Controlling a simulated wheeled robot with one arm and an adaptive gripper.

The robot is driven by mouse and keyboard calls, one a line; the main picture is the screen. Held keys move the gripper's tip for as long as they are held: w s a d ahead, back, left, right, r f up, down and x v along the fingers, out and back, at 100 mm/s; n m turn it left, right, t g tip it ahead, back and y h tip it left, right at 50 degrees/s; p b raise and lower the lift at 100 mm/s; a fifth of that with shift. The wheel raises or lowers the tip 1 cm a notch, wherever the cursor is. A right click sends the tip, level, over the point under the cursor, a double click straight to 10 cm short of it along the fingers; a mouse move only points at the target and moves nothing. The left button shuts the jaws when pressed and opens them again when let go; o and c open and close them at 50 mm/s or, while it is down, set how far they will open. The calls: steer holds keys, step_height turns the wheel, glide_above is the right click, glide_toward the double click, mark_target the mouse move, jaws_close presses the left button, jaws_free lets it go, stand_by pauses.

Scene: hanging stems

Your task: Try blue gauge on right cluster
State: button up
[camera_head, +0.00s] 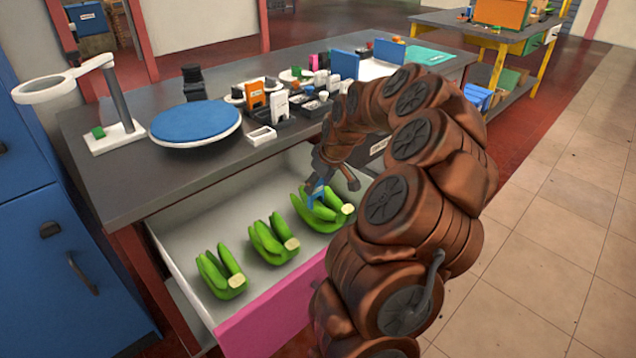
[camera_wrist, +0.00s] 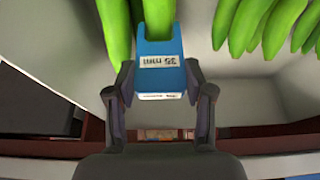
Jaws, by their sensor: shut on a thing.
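The right cluster (camera_head: 325,214) of green bananas lies at the right end of the row in the open drawer. My gripper (camera_head: 317,180) is over this cluster and shut on the blue gauge (camera_head: 317,191). In the wrist view the blue gauge (camera_wrist: 161,72) sits between the two fingertips (camera_wrist: 160,88), its "35 mm" label upside down. The gauge's forked end points away from my gripper, and one green finger (camera_wrist: 158,18) shows between its prongs. I cannot tell whether the prongs touch it. Part of the right cluster is hidden behind the gauge and gripper.
Middle (camera_head: 273,240) and left (camera_head: 221,274) clusters lie in the drawer (camera_head: 187,222). The counter above holds a blue round plate (camera_head: 195,120), a ring magnifier stand (camera_head: 118,138) and crowded small blocks. The drawer's pink front (camera_head: 272,316) stands out into the room.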

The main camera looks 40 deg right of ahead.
steer(key=shift+f+b, duration=0.35)
steer(key=shift+b, duration=0.25)
stand_by(3.0)
steer(key=shift+r, duration=0.1)
step_height(320, 180, up, 8)
steer(key=p, duration=0.2)
steer(key=shift+r, duration=0.2)
stand_by(1.2)
